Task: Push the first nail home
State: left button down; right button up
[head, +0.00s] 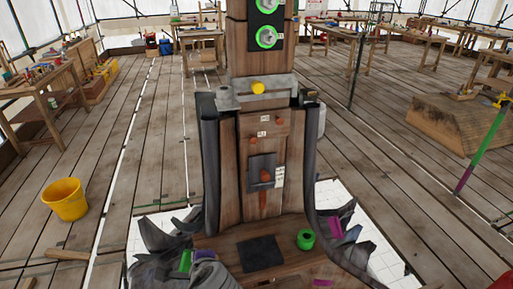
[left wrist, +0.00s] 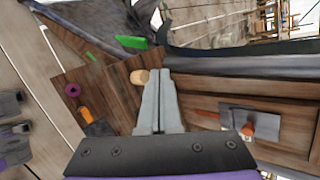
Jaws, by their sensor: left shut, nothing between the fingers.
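In the head view, an upright wooden post (head: 228,175) carries a dark plate (head: 257,163) with an orange-brown nail head (head: 265,176) standing out from it. Two more nail heads show above it, one at the middle left (head: 253,140) and one higher at the right (head: 278,121). Small white labels sit beside them. In the left wrist view, a dark plate (left wrist: 236,118) with an orange peg (left wrist: 246,130) lies right of my fingers. My left gripper (left wrist: 160,74) is shut and empty, apart from the plate. Which nail is first is unclear. My right gripper is not seen.
A wooden base board (head: 222,245) bears a dark square (head: 260,253) and a green ring (head: 306,240). Dark torn sheeting (head: 157,238) lies around it. A yellow bucket (head: 65,199) stands left; the plank floor is mostly clear.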

aim_at(254, 142)
pick_arm(q)
jog(key=w+d+r+m+t, duration=0.4)
jog(key=d+r+m, duration=0.4)
jog(key=d, duration=0.1)
jog(key=w+d+r+m+t, duration=0.4)
jog(key=w+d+r+m, duration=0.1)
jog(key=d+r+m, duration=0.3)
jog(key=shift+d+r+t, duration=0.4)
jog(key=shift+d+r, duration=0.1)
jog(key=shift+r, duration=0.15)
jog(key=p+x, duration=0.2)
jog(key=x, duration=1.2)
jog(key=shift+a, duration=0.15)
jog(key=shift+s, duration=0.1)
